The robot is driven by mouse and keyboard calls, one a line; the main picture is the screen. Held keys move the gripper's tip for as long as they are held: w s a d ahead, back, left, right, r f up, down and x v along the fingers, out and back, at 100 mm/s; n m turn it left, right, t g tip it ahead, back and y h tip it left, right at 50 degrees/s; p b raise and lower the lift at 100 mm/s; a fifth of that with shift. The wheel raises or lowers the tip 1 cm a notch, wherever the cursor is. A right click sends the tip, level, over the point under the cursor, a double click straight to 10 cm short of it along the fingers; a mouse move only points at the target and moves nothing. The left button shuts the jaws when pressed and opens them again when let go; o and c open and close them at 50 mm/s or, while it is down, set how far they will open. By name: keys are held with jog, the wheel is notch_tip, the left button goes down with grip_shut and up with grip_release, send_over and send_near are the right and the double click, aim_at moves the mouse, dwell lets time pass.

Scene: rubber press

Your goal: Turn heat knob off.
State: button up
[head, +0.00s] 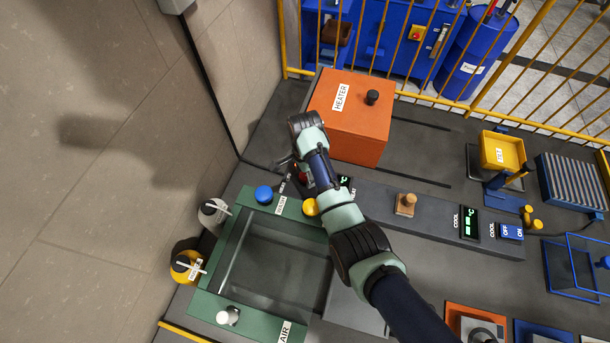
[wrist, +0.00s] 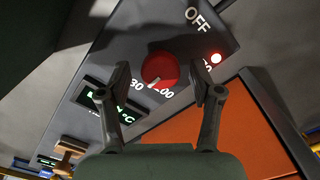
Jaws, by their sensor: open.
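The red heat knob (wrist: 160,66) is a round dial on a dark panel, marked OFF at the upper right and with numbers along its lower edge. Its white pointer line faces down toward the numbers, away from OFF. My gripper (wrist: 163,76) is open, with one finger on each side of the knob; I cannot tell whether either touches it. In the head view the knob (head: 303,177) is small and partly hidden by my arm, with my gripper (head: 292,167) at it.
The orange heater box (head: 350,115) stands close behind my wrist. A green temperature display (wrist: 103,98) is on the panel. A green press frame with a blue knob (head: 263,194) and a yellow knob (head: 310,207) lies in front.

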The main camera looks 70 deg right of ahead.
jog(key=shift+f, duration=0.15)
jog(key=c, duration=1.1)
